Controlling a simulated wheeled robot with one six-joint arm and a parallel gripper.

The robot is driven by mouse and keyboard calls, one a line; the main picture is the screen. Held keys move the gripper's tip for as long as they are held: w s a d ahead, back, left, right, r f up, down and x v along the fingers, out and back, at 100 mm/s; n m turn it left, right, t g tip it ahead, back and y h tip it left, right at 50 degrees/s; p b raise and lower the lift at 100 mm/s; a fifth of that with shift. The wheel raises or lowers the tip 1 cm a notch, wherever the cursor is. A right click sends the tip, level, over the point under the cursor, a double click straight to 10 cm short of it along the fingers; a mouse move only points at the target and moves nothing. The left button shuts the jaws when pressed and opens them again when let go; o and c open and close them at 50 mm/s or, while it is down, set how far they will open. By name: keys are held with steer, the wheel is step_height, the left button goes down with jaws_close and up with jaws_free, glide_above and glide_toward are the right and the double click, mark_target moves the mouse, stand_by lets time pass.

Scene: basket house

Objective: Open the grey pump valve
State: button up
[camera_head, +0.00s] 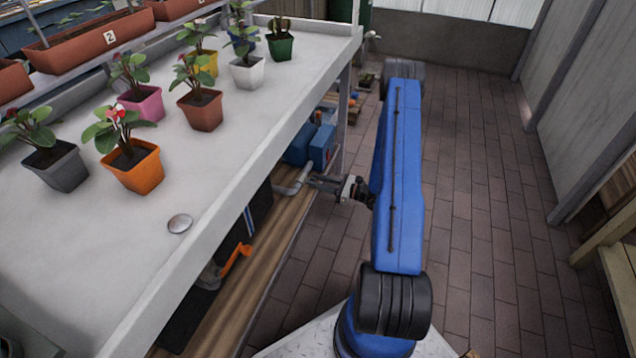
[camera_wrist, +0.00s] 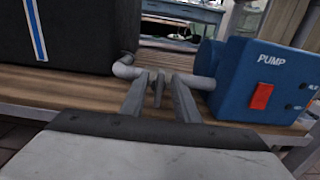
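The grey pump valve (camera_wrist: 158,88) shows in the wrist view as a small grey piece on the grey pipe (camera_wrist: 127,68), left of the blue pump (camera_wrist: 262,80). My gripper (camera_wrist: 160,82) is open, with one finger on each side of the valve. I cannot tell whether either finger touches it. The pump's front has a red switch (camera_wrist: 262,96) and the word PUMP. In the head view my gripper (camera_head: 318,183) reaches under the table beside the pump (camera_head: 318,145); the valve is too small to make out there.
The white table (camera_head: 250,110) with several potted plants stands above the wooden shelf (camera_head: 240,285) that holds the pump. A black tank (camera_wrist: 85,35) stands left of the pipe. An orange handle (camera_head: 236,262) shows nearer on the shelf. The tiled floor (camera_head: 480,200) to the right is clear.

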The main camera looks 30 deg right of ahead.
steer(key=shift+c, duration=0.3)
jaws_close()
steer(key=shift+n, duration=0.3)
steer(key=n, duration=0.7)
steer(key=shift+s+a+f, duration=0.2)
steer(key=shift+s+a, duration=0.15)
steer(key=n, duration=0.5)
steer(key=shift+s+a+f, duration=0.15)
steer(key=shift+a+f, duration=0.05)
steer(key=shift+f, duration=0.1)
steer(key=n, duration=0.5)
steer(key=shift+f, duration=0.3)
steer(key=shift+n, duration=0.3)
